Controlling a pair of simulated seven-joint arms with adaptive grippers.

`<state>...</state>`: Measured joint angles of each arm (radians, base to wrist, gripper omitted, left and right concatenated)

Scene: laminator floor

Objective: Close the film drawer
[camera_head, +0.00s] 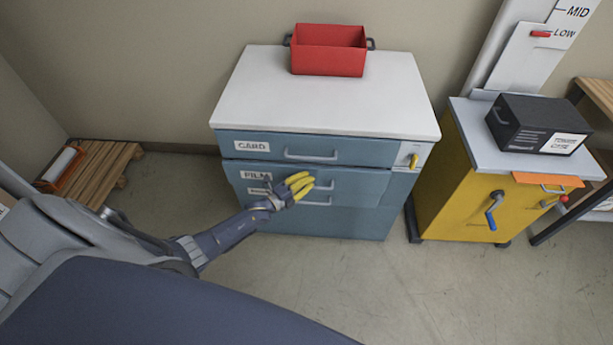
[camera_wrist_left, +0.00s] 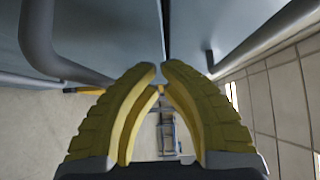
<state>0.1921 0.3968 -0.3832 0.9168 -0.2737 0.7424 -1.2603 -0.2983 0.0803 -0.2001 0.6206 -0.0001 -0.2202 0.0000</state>
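The film drawer (camera_head: 375,188) is the blue-grey front labelled FILM, in the cabinet below the drawer labelled CARD. Its front appears to stand out a little from the cabinet. My left gripper (camera_head: 317,191) has yellow fingers and is at the film drawer's handle, overlapping it in the head view; contact cannot be told. In the left wrist view, the gripper (camera_wrist_left: 161,75) has its fingertips almost meeting, with nothing seen between them. Blue-grey fronts and metal handles show on both sides beyond the fingers. My right gripper is not in view.
The card drawer (camera_head: 355,152) above appears shut. A red bin (camera_head: 328,55) stands on the white cabinet top (camera_head: 250,100). A yellow cart (camera_head: 460,205) carrying a black box (camera_head: 530,125) stands at the right. The floor in front (camera_head: 400,290) is clear.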

